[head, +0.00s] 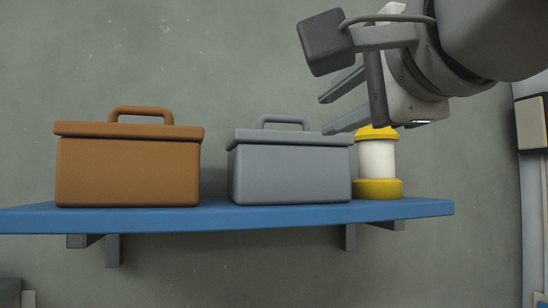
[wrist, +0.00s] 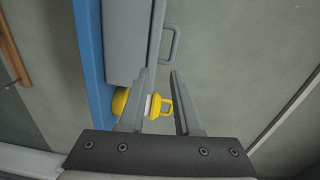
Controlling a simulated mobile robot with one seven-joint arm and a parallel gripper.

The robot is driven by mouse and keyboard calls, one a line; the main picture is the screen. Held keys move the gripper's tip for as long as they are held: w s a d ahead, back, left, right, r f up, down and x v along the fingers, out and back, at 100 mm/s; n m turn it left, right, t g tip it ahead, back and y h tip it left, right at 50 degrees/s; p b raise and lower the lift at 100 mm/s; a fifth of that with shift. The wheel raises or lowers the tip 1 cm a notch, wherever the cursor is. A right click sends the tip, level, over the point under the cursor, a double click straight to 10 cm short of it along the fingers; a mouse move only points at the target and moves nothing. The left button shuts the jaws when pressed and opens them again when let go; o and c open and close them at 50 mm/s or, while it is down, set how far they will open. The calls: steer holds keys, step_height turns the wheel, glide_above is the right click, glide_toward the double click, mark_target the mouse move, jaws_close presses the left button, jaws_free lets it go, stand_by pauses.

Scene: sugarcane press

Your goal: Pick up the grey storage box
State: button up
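The grey storage box (head: 290,172) stands upright on a blue shelf (head: 300,212), between a brown box and a yellow-and-white lantern. Its lid carries a grey loop handle (head: 284,121). In the wrist view the box (wrist: 124,45) is at the top, left of centre, with its handle (wrist: 170,44) sticking out to the right. My gripper (head: 329,113) is up and to the right of the box, near the lid's right end in the picture. It also shows in the wrist view (wrist: 160,75), with its two fingers apart and nothing held. The box's back is hidden.
The brown box (head: 128,172) with a handle stands left of the grey box, with a gap between. The yellow-and-white lantern (head: 377,160) stands close on the right, partly behind my gripper. A grey wall (head: 230,60) is behind the shelf.

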mark_target(285, 118)
steer(key=shift+m+t, duration=0.3)
steer(key=p+x, duration=0.1)
steer(key=x, duration=0.4)
steer(key=r+p+x, duration=0.1)
steer(key=p+x, duration=0.1)
steer(key=x, duration=0.4)
steer(key=r+p+x, duration=0.1)
steer(key=x, duration=0.5)
steer(key=shift+a+r, duration=0.15)
steer(key=shift+a, duration=0.25)
jaws_close()
steer(key=shift+s+r, duration=0.1)
